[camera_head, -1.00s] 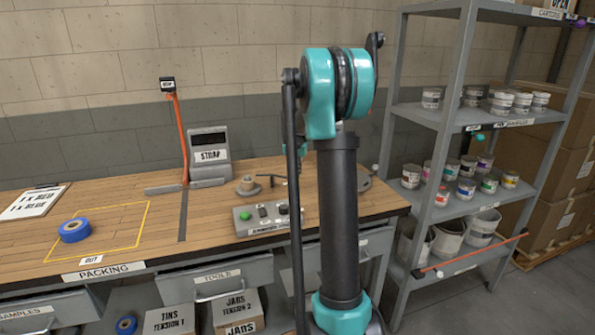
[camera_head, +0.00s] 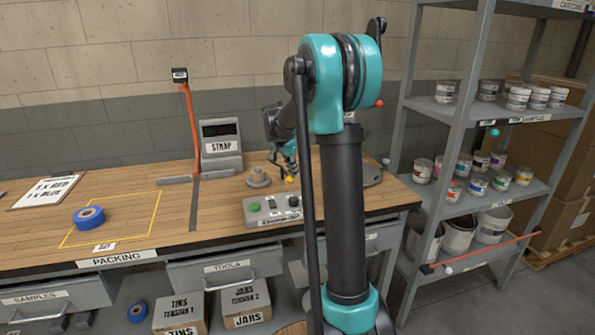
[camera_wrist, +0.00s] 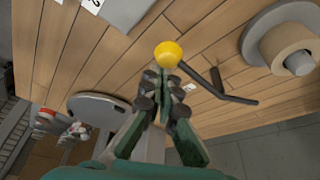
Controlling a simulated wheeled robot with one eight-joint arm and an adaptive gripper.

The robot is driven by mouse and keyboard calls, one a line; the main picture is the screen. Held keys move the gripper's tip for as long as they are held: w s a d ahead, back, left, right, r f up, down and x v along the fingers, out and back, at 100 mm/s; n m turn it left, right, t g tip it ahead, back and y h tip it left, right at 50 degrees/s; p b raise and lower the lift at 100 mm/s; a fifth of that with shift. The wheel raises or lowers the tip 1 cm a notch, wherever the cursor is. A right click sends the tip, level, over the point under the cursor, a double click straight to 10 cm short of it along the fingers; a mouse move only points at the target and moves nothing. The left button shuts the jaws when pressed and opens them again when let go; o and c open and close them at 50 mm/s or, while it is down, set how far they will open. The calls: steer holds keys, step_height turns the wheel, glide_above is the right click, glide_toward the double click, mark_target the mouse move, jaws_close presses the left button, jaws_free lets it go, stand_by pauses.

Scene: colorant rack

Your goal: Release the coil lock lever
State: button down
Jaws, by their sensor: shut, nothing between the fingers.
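A yellow ball knob (camera_wrist: 168,54) shows just beyond my fingertips in the wrist view, and as a small yellow spot (camera_head: 291,180) in the head view. A dark bent rod (camera_wrist: 216,84) runs right of it over the bench; the join between rod and knob is not clear. The round grey hub with a raised centre (camera_wrist: 298,62) lies to the right; it also stands on the bench in the head view (camera_head: 259,181). My gripper (camera_wrist: 164,88) is shut and empty, its tips close to the knob. Whether they touch it I cannot tell.
A control box with buttons (camera_head: 274,212) sits at the bench's front edge. The grey STRAP unit (camera_head: 220,146) stands behind it. A flat grey disc (camera_wrist: 98,108) lies left of my fingers in the wrist view. A tin shelf (camera_head: 470,120) stands right.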

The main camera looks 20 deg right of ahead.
steer(key=shift+a, duration=0.35)
stand_by(0.3)
steer(key=d, duration=0.2)
steer(key=w+d, duration=0.1)
steer(key=d, duration=0.1)
steer(key=shift+w+r, duration=0.1)
steer(key=shift+r, duration=0.25)
steer(key=v, duration=1)
steer(key=shift+w+a, duration=0.2)
steer(key=shift+w, duration=0.1)
steer(key=shift+s, duration=0.15)
